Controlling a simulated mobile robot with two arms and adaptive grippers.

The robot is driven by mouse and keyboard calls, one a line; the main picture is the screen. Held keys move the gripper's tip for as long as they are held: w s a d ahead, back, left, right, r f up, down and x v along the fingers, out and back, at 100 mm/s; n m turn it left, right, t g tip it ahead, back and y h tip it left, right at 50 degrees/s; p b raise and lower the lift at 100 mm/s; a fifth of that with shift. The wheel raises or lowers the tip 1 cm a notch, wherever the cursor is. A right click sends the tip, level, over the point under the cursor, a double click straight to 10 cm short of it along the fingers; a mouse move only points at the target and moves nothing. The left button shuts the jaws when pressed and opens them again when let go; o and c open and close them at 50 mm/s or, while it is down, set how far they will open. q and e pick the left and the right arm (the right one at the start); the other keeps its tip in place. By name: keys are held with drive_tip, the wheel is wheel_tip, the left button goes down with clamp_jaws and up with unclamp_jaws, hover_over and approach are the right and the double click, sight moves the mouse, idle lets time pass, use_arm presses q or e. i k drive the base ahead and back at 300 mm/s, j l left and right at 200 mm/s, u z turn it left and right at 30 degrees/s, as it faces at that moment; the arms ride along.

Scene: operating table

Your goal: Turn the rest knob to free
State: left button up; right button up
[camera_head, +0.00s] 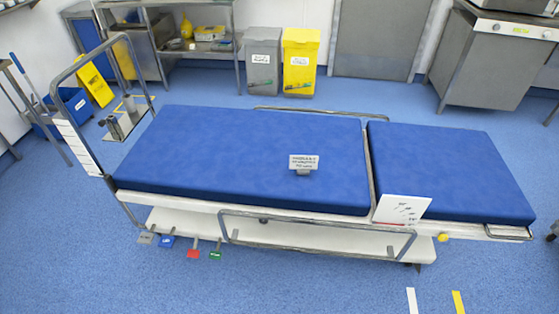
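The operating table has a long blue mattress section (240,150) and a shorter blue section (450,168) at the right. A small yellow knob (443,237) sits on the white side frame below the front edge of the shorter section. Whether it is locked or free cannot be told. A white card (402,209) with small marks and a red line stands just left of the knob, by the gap between the sections. Neither of my grippers is in view.
A side rail (318,234) runs along the table's front. Coloured pedals, including a red one (193,253) and a green one (216,254), stick out low at the front left. A small sign (303,162) stands on the mattress.

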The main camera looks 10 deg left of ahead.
sight(442, 238)
drive_tip(key=z, duration=1.25)
